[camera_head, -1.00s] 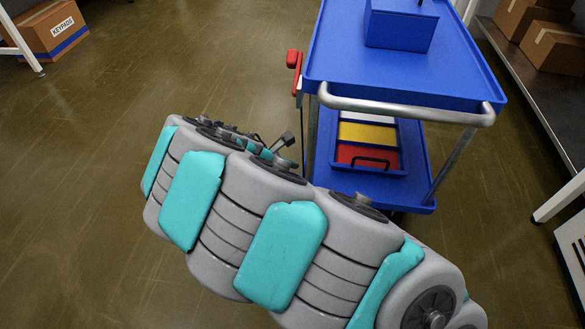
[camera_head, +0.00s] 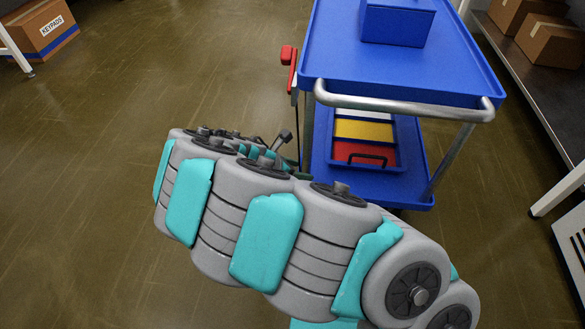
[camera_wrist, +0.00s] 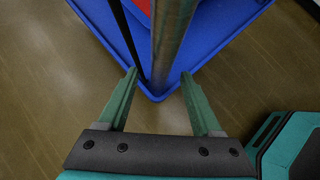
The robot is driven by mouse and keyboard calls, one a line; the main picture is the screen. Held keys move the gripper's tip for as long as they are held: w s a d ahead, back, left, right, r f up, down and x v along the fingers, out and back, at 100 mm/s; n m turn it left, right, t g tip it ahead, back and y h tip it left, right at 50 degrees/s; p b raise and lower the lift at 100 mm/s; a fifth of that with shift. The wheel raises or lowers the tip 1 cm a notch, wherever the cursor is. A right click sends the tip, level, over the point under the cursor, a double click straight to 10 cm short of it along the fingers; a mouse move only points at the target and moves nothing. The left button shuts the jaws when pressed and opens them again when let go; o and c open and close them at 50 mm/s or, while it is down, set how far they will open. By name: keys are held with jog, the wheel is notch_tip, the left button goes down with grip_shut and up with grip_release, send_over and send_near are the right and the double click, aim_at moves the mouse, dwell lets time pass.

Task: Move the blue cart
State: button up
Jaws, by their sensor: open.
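The blue cart (camera_head: 455,62) stands right of centre in the head view, with a grey push handle (camera_head: 400,107) facing me. Its lower shelf (camera_head: 375,190) holds a tray of white, yellow and red bins (camera_head: 362,131). My gripper (camera_head: 279,150) is at the cart's near left side, mostly hidden behind my arm. In the wrist view my gripper (camera_wrist: 158,76) is open, with two green fingers apart. A grey cart post (camera_wrist: 170,45) and the blue shelf corner (camera_wrist: 157,96) show between the fingers. I cannot tell whether they touch.
A blue box (camera_head: 397,22) sits on the cart's top shelf. A red part (camera_head: 288,56) sticks out at its left side. A shelf rack with cardboard boxes (camera_head: 550,40) stands at the right. The floor at left is clear.

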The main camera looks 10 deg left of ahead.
aim_at(303, 170)
jog(key=shift+x, duration=1.7)
jog(key=shift+c, duration=0.2)
grip_shut()
